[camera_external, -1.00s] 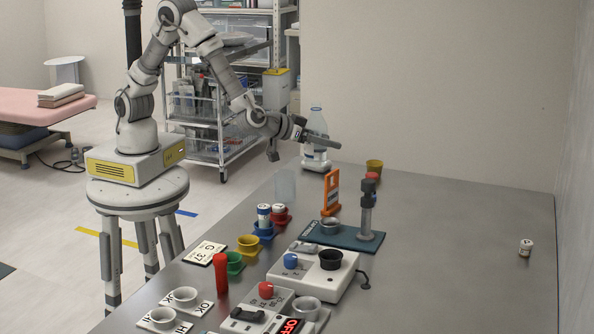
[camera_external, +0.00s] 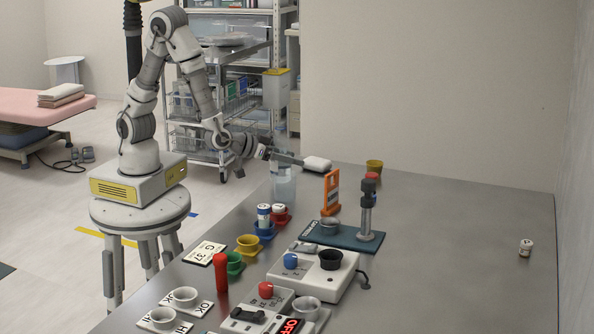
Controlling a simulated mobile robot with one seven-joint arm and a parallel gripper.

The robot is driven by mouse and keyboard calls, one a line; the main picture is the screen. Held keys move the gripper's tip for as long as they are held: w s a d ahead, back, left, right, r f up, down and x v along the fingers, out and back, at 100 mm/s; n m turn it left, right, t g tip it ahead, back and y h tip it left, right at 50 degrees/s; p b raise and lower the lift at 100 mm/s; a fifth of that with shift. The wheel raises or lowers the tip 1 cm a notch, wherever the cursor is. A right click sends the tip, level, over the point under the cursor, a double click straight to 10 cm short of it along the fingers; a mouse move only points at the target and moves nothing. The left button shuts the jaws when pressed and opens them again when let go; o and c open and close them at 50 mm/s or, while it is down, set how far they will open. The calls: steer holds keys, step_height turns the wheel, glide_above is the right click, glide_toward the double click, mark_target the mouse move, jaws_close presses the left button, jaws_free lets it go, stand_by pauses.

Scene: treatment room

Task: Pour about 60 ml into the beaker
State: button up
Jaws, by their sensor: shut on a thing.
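My gripper (camera_external: 286,158) is shut on a clear bottle (camera_external: 281,144), whose top shows above the fingers. The bottle looks upright. The clear beaker (camera_external: 285,199) stands on the left part of the table. The held bottle and the beaker overlap in this view, so their outlines are hard to separate. Pale bluish liquid shows below the fingers, but I cannot tell which vessel holds it. I cannot tell whether the bottle is in front of, behind or above the beaker. No stream of liquid is visible.
A white rounded block (camera_external: 317,163) lies behind the fingers. An orange stand (camera_external: 331,192) and a teal base with a post (camera_external: 366,215) are to the right. Blue (camera_external: 264,222) and red (camera_external: 281,213) holders with vials stand close in front. The table's right side is mostly clear.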

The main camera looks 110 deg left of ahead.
steer(key=shift+r+m+y+p, duration=0.2)
steer(key=shift+m+y+p, duration=0.1)
steer(key=shift+p, duration=0.2)
